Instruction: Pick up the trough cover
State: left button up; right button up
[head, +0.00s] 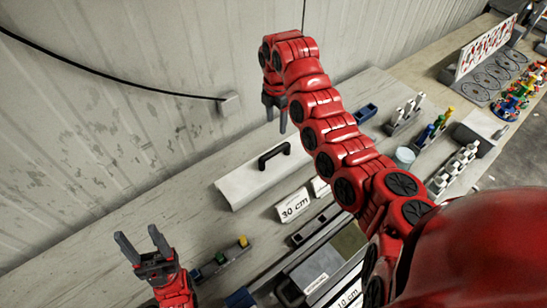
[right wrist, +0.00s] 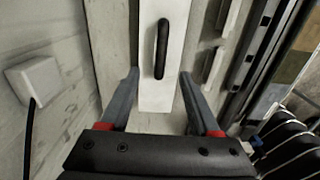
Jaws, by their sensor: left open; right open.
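The trough cover (head: 240,188) is a long white piece with a black bar handle (head: 274,155) on top, lying on the bench near the wall. My right gripper (head: 276,123) is open and points down near the cover's far end. In the right wrist view, the cover (right wrist: 150,97) and its handle (right wrist: 161,48) show between and beyond the two open fingers (right wrist: 159,76). Nothing is held, and I cannot tell the exact height gap. My left gripper (head: 138,234) is open and empty at the lower left, apart from the cover.
A "30 cm" sign (head: 294,205) stands just right of the cover. A block with coloured pieces (head: 222,262) lies in front. A wall box (head: 229,104) with a black cable is behind. Racks and a white cup (head: 404,157) fill the right; bare bench lies at left.

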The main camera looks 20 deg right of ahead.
send_over(275, 150)
jog(key=f, duration=0.4)
jog(key=shift+w+d+f, duration=0.2)
jog(key=shift+w, duration=0.2)
notch_tip(275, 150, down, 4)
jog(key=shift+d+f+b, duration=0.1)
jog(key=shift+b, duration=0.95)
jog(key=shift+f+b, duration=0.45)
jog(key=shift+f, duration=0.45)
jog(key=f, duration=0.1)
jog(key=f+p, duration=0.2)
jog(key=shift+s+a+f, duration=0.3)
jog(key=shift+s+f, duration=0.05)
jog(key=shift+f, duration=0.35)
grip_shut()
jog(key=shift+w, duration=0.1)
